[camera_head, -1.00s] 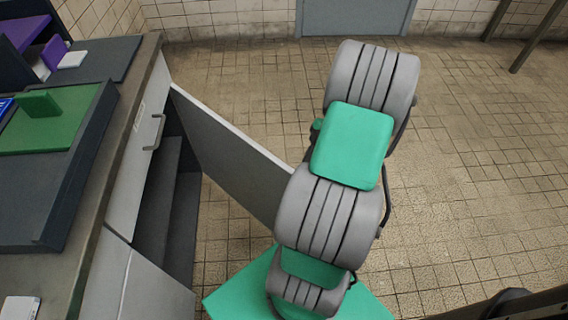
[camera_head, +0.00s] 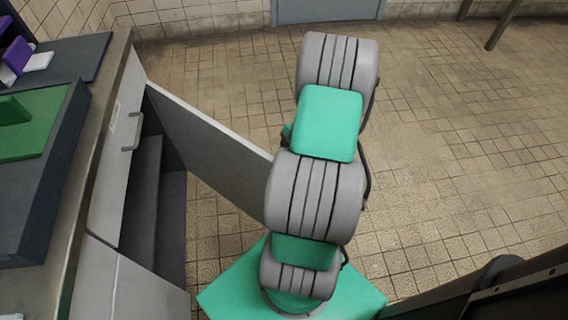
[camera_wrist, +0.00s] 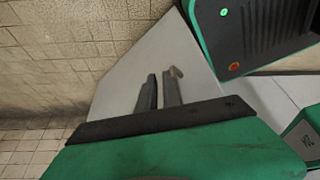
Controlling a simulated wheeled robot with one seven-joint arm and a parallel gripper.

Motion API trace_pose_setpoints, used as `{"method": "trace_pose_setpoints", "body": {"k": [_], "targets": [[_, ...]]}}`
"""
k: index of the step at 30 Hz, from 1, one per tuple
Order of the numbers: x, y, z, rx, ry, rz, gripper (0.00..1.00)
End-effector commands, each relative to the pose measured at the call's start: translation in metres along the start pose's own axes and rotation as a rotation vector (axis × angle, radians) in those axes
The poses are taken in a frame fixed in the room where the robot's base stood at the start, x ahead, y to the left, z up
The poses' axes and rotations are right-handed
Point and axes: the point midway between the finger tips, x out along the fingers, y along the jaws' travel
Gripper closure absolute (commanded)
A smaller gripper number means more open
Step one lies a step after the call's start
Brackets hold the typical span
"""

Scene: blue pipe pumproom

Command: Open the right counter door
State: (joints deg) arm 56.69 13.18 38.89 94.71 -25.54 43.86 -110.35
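The counter door (camera_head: 205,145) is a pale flat panel standing swung well out from the counter (camera_head: 75,215). Dark shelves show in the opening behind it. My arm covers the door's far end in the head view, and my gripper is hidden there. In the wrist view, my gripper (camera_wrist: 159,80) points at the pale door panel (camera_wrist: 130,60). Its two dark fingers stand slightly apart, with a narrow gap between them. A small grey handle (camera_wrist: 177,71) shows just past the right fingertip. I cannot tell whether they touch.
A counter front with a handle (camera_head: 132,132) is beside the opening, and another pale panel (camera_head: 140,295) is at the lower left. Green and dark trays (camera_head: 35,125) lie on the counter.

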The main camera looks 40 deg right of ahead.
Motion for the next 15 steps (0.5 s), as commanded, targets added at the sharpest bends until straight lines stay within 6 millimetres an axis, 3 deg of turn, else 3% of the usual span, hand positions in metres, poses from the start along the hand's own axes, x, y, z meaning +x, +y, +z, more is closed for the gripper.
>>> {"method": "trace_pose_setpoints", "body": {"k": [3, 15], "targets": [[-0.0002, 0.0, 0.0002, 0.001, 0.0, 0.0, 1.0], [-0.0003, 0.0, 0.0004, 0.001, 0.0, 0.0, 1.0]]}}
